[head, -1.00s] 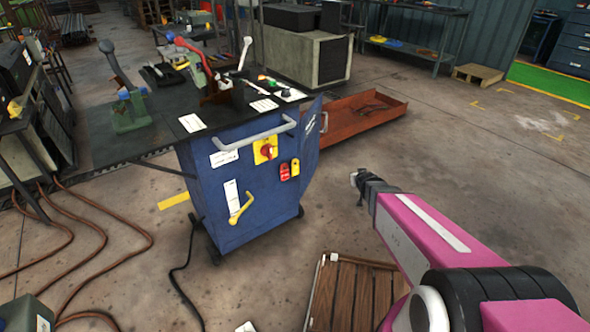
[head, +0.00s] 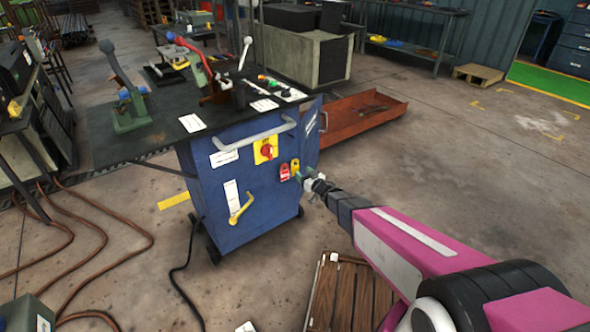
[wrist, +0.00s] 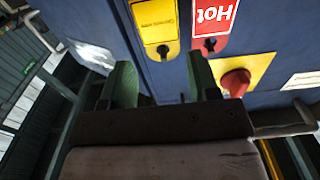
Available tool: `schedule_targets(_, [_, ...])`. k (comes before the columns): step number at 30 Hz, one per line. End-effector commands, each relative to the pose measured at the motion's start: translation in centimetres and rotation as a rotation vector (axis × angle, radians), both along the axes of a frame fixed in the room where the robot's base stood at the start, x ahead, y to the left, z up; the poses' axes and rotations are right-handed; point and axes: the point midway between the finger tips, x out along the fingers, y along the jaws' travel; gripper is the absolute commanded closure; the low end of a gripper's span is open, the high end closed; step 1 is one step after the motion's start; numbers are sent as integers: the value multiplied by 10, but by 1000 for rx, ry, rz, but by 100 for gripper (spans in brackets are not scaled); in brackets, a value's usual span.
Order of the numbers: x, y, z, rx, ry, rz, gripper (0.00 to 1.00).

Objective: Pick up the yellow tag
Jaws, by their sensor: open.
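The yellow tag (head: 295,166) hangs on the side of the blue cabinet, beside a red tag (head: 284,172). In the wrist view the yellow tag (wrist: 156,22) has a dark round hole in its lower part, with a small metal piece below. My gripper (head: 306,174) is close to the tags in the head view. In the wrist view its green fingers (wrist: 162,78) are open and empty, apart on either side of the yellow tag's line. The tag lies beyond the fingertips, and the red tag (wrist: 212,20) is right of it.
The blue cabinet (head: 235,190) has a yellow and red rotary switch (head: 266,150), a grey handle bar (head: 255,134) and a yellow lever (head: 240,208). The switch is close to the right finger in the wrist view. A wooden pallet (head: 345,295) lies on the floor.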

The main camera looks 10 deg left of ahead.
Motion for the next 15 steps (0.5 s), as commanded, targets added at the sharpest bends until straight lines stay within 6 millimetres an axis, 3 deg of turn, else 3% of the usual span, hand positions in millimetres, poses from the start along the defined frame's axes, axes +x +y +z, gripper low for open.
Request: schedule_targets(15, [36, 43, 3, -1, 0, -1, 45])
